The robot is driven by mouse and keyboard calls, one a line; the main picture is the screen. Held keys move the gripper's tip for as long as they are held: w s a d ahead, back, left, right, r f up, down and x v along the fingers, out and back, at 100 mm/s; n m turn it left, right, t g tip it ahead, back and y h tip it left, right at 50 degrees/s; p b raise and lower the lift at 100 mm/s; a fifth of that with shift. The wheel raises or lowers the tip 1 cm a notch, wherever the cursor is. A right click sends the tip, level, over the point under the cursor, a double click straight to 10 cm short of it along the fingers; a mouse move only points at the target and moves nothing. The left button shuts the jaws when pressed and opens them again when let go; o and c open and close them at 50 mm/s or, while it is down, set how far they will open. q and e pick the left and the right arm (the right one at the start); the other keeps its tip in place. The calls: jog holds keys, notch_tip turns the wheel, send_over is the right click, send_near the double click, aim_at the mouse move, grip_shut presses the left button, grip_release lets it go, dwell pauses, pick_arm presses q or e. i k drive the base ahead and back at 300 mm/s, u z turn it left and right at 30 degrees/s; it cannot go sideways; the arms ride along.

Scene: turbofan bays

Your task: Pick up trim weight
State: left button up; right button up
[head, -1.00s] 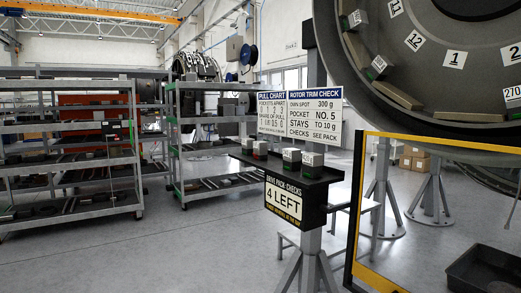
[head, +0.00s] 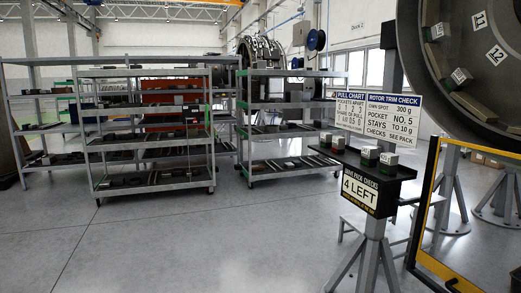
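Several small silver-topped blocks, which look like trim weights, stand in a row on a black shelf (head: 350,163) on a grey stand. The nearest block (head: 388,159) has a green base. The one beside it (head: 369,154) has a dark base. Two more blocks (head: 338,143) stand at the shelf's far left end. Similar blocks (head: 461,76) sit inside the rim of the large dark rotor ring (head: 490,105) at the upper right. Neither of my grippers is in view.
Metal shelf racks (head: 150,183) with dark parts stand at the left and centre. A yellow-edged frame (head: 428,195) stands right of the shelf. Sign boards (head: 394,118) rise behind the blocks. The grey floor (head: 200,245) in front is clear.

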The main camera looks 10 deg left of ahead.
aim_at(339, 142)
jog(key=u, duration=0.45)
jog(key=k, duration=0.65)
jog(key=u, duration=1)
jog(key=i, duration=4.55)
jog(key=z, duration=1.45)
jog(key=i, duration=1.2)
jog(key=z, duration=1.25)
